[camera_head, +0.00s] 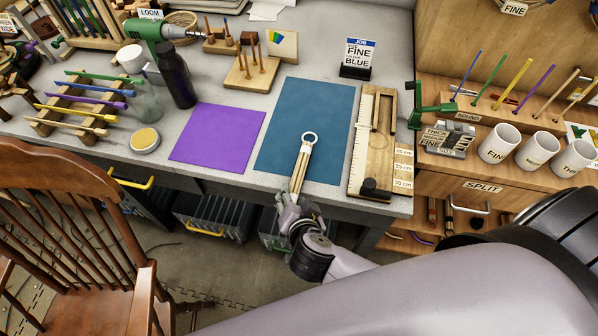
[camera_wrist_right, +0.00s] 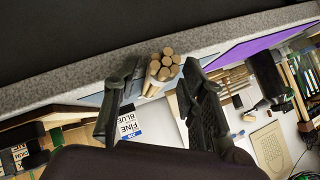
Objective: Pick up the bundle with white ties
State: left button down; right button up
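A bundle of pale cane sticks (camera_head: 303,164) lies over the blue mat (camera_head: 315,105) in the head view, with a whitish ring at its far end. Its near end reaches toward the table's front edge. Whether it touches the mat I cannot tell. My right gripper (camera_head: 287,203) is at this near end. Tie colour is too small to make out. My left gripper is not in view.
A purple mat (camera_head: 218,138) lies left of the blue one. A wooden measuring board (camera_head: 375,150) is to the right, and a job card (camera_head: 358,58) reading FINE and BLUE stands behind. A dark bottle (camera_head: 176,75) and wooden chair (camera_head: 85,220) are at left.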

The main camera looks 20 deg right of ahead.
grip_shut()
dwell(0.4)
